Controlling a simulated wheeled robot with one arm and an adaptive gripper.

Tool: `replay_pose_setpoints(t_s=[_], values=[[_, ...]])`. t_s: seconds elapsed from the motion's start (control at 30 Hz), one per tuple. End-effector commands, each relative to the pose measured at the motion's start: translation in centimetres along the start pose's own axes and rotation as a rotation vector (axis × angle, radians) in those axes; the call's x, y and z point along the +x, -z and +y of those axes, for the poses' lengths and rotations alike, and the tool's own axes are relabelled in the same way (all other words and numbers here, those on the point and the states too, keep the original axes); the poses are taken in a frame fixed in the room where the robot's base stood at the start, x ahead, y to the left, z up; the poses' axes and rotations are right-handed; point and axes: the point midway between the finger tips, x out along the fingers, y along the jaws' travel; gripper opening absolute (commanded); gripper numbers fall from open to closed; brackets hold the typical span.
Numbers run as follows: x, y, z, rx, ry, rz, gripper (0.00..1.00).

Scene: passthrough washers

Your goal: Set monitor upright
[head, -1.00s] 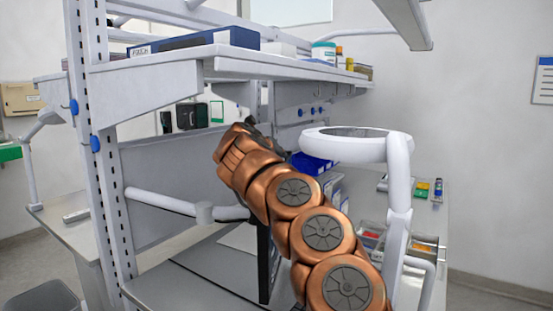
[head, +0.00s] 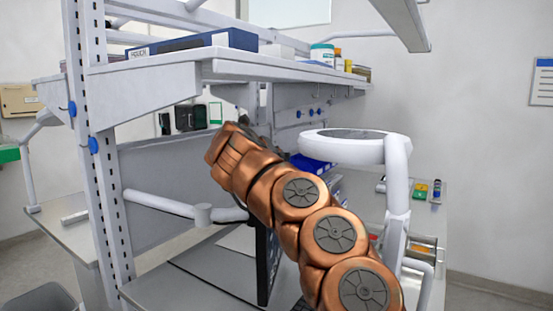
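The monitor (head: 264,265) shows as a thin dark panel, seen nearly edge-on, behind and below my copper arm. It stands over the grey bench top, at the end of a white support arm (head: 165,203) that reaches in from the left post. Most of its face is hidden by my arm. My arm reaches up and to the left across the middle of the view. Its far end is near the back panel, under the shelf. The gripper fingers cannot be made out, and whether they touch the monitor cannot be told.
A white shelf (head: 215,62) with a blue box (head: 195,42) and bottles hangs above my arm. A white ring lamp (head: 345,145) on a jointed arm stands close on the right. Bins (head: 420,250) of small parts lie behind it. The front left bench (head: 185,287) is clear.

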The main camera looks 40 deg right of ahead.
Motion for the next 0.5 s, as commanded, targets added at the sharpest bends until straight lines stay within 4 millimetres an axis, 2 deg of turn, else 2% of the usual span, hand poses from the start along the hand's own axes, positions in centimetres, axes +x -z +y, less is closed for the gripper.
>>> replay_pose_setpoints(t_s=[0.3,0.5], values=[[-5.4,-0.1,0.1,-0.001,-0.004,-0.005,0.23],[-8.2,-0.1,0.1,-0.002,-0.002,-0.004,0.23]])
